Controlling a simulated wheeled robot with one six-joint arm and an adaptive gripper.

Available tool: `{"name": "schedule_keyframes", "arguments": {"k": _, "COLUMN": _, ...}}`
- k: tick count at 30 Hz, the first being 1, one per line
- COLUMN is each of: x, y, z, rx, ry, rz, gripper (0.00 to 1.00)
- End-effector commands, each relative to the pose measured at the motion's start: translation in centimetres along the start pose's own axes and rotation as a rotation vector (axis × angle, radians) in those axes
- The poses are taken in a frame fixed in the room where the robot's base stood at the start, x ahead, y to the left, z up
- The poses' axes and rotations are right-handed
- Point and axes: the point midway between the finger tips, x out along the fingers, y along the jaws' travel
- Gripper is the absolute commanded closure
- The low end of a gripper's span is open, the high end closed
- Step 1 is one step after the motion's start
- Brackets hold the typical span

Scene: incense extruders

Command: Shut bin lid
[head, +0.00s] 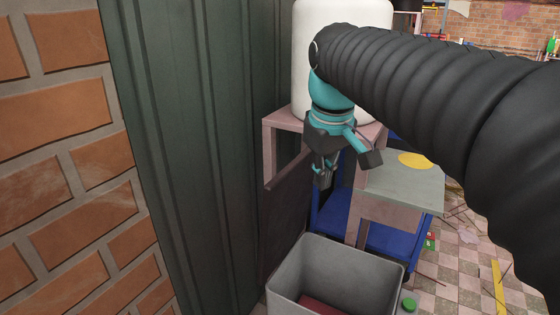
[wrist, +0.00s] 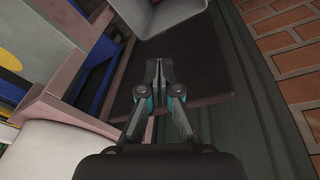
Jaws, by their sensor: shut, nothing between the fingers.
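A grey bin (head: 335,258) stands open at the bottom of the head view, with something dark red inside. Its pale rim and wall (wrist: 158,14) also show at the top of the wrist view. A dark brown flat panel (head: 284,220), which looks like the bin's lid, stands raised at the bin's back left, near the green wall. It fills the middle of the wrist view (wrist: 200,72). My gripper (head: 321,180) is shut and empty, pointing down above and behind the bin, beside the panel. I cannot tell whether the fingertips (wrist: 159,64) touch the panel.
A green ribbed wall (head: 185,130) and brick wall (head: 65,170) bound the left. A pink stand (head: 283,124) holds a white tank (head: 308,60) behind my gripper. A grey-topped table (head: 405,188) stands right, with blue parts below. A green round object (head: 409,304) is beside the bin.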

Motion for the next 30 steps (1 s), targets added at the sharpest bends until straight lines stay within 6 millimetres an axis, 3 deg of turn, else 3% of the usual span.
{"name": "schedule_keyframes", "arguments": {"k": 1, "x": -0.6, "y": 0.2, "z": -2.2, "rx": -0.042, "ry": -0.024, "rz": -0.008, "gripper": 1.0}}
{"name": "schedule_keyframes", "arguments": {"k": 6, "x": -2.1, "y": 0.3, "z": -7.9, "rx": -0.19, "ry": -0.106, "rz": -0.034, "gripper": 1.0}}
{"name": "schedule_keyframes", "arguments": {"k": 15, "x": -2.3, "y": -1.0, "z": -16.1, "rx": -0.422, "ry": -0.236, "rz": -0.09, "gripper": 1.0}}
{"name": "schedule_keyframes", "arguments": {"k": 21, "x": -1.8, "y": -1.9, "z": -18.5, "rx": -0.51, "ry": -0.284, "rz": -0.115, "gripper": 1.0}}
{"name": "schedule_keyframes", "arguments": {"k": 30, "x": -0.8, "y": -2.2, "z": -18.7, "rx": -0.533, "ry": -0.298, "rz": -0.123, "gripper": 1.0}}
